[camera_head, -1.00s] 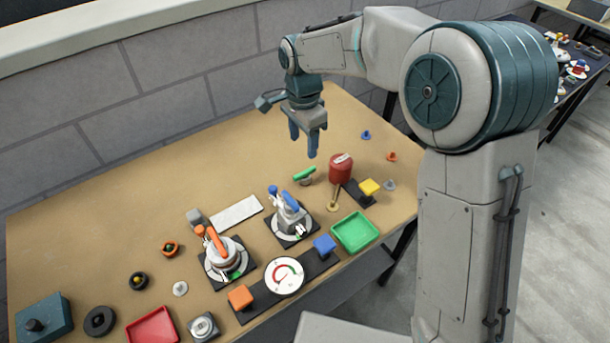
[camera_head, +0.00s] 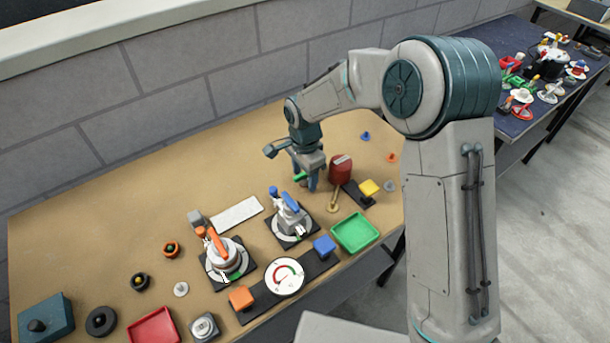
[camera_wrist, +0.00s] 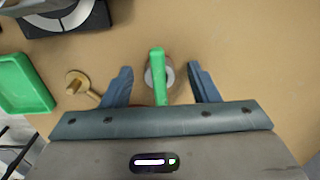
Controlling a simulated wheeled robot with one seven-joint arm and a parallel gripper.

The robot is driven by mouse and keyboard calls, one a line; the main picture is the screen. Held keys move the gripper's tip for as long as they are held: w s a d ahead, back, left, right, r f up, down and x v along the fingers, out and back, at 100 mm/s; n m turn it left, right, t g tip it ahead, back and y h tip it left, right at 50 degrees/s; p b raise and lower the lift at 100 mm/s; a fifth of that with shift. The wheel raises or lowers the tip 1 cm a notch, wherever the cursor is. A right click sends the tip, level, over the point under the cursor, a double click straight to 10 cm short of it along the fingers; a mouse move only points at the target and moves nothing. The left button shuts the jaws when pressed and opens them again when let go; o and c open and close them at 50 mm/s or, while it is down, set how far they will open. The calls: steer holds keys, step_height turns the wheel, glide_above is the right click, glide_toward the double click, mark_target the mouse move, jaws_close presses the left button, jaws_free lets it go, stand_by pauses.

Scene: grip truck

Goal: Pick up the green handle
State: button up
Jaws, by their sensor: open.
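The green handle (camera_wrist: 157,72) is a bright green bar on a small round grey base (camera_wrist: 168,76). In the wrist view it lies between the two blue fingers of my gripper (camera_wrist: 158,84), with a gap on each side. My gripper is open and neither finger appears to touch the handle. In the head view my gripper (camera_head: 306,182) is low over the table, and only part of the green handle (camera_head: 300,175) shows beside the fingers. How high the fingertips are above the table is hard to tell.
A red can (camera_head: 341,169) stands close to the right of my gripper, with a brass-coloured piece (camera_head: 333,199) in front of it. A blue-handled device (camera_head: 290,216) and a green tray (camera_head: 355,232) are nearer the front.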

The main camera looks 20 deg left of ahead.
steer(key=c, duration=1.1)
steer(key=shift+r, duration=0.15)
